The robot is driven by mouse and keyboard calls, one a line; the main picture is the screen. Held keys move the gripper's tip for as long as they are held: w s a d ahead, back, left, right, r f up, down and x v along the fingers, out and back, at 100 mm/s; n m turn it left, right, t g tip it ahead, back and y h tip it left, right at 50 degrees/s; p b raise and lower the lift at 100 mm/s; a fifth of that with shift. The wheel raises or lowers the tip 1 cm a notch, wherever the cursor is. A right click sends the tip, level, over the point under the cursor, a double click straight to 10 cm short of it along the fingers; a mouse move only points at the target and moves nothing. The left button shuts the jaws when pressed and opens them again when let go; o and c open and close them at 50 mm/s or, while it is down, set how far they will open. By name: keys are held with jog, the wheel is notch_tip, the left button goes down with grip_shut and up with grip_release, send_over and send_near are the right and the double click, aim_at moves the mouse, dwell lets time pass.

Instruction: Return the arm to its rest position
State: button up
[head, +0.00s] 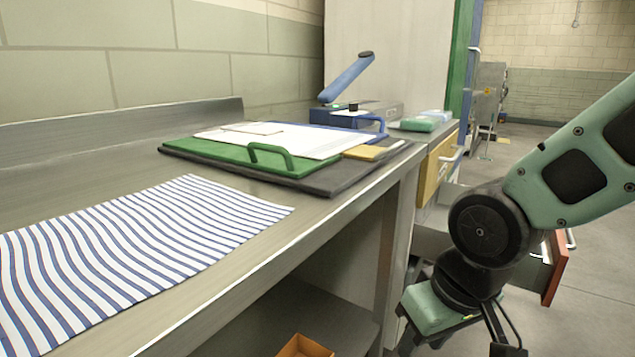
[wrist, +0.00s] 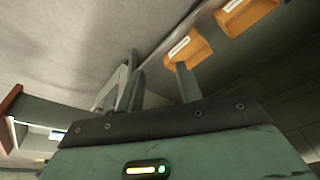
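My arm (head: 535,195), green with black joints, comes in from the right in the head view and bends down beside the bench. My gripper hangs low there, and its fingers are not clearly seen. In the wrist view my gripper (wrist: 162,72) shows two grey fingers standing apart with nothing between them, so it looks open and empty.
A steel bench (head: 320,212) carries a striped cloth (head: 140,250), a green tray (head: 240,155) and a blue-levered device (head: 348,80). A drawer with a red-brown front (head: 556,268) stands open behind my arm. An orange bin (head: 304,347) is below. Floor at right is clear.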

jog(key=s+n+g+h, duration=0.15)
jog(key=s+n, duration=0.25)
jog(key=s, duration=0.8)
notch_tip(320, 180, up, 30)
jog(key=p, duration=3)
jog(key=shift+w+f+m+g, duration=0.15)
jog(key=shift+w+m+g, duration=0.2)
jog(key=shift+g, duration=0.1)
jog(key=shift+y, duration=0.25)
